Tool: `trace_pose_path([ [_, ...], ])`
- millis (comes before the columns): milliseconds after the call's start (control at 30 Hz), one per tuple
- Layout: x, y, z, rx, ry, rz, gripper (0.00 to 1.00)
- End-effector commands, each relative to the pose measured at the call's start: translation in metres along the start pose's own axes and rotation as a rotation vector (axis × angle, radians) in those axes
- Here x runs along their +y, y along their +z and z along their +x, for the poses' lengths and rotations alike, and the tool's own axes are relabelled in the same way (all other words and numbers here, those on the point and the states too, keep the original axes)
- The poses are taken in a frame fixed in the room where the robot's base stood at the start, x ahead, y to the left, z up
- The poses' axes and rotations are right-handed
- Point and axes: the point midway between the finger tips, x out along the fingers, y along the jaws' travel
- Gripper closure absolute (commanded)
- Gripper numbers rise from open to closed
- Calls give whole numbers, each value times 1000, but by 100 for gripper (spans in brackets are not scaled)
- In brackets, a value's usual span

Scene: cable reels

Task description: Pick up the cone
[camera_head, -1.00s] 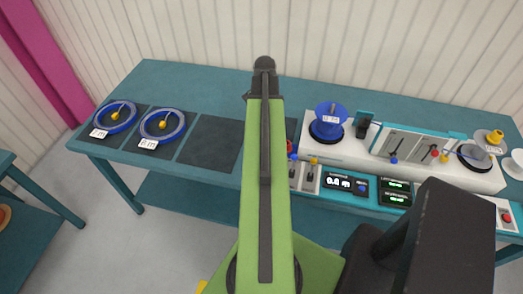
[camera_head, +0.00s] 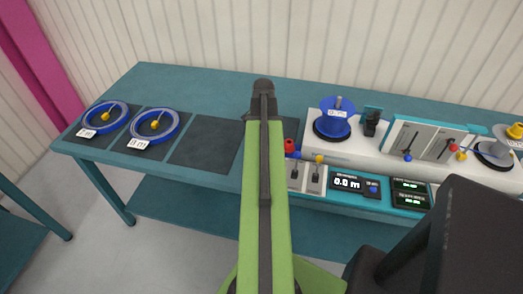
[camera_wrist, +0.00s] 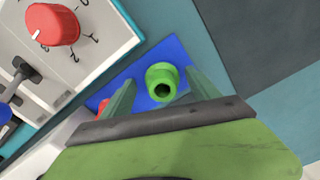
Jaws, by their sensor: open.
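A short green hollow piece, round with a hole in its top, is the likeliest cone (camera_wrist: 162,82). It stands on a blue plate (camera_wrist: 172,52) in the wrist view. My gripper (camera_wrist: 160,77) is open, with one finger on each side of the green piece; I cannot tell whether either finger touches it. A red piece (camera_wrist: 103,105) shows partly behind the left finger. In the head view my arm hides the gripper and the green piece.
A panel with a red knob (camera_wrist: 53,24) and levers lies close left of the gripper. A white console (camera_head: 400,158) with a blue reel (camera_head: 335,121) stands right of my arm. Blue cable rings (camera_head: 154,126) lie on dark mats at left. An empty mat (camera_head: 203,142) lies between.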

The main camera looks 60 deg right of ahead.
Motion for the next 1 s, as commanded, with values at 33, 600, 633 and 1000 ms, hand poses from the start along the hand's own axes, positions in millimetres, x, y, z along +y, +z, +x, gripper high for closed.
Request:
trace_pose_path([
  [33,0,0,0,0,0,0,30],
  [600,0,0,-2,0,0,-1,88],
  [633,0,0,-2,0,0,-1,92],
  [1000,-1,1,-10,0,0,-2,95],
])
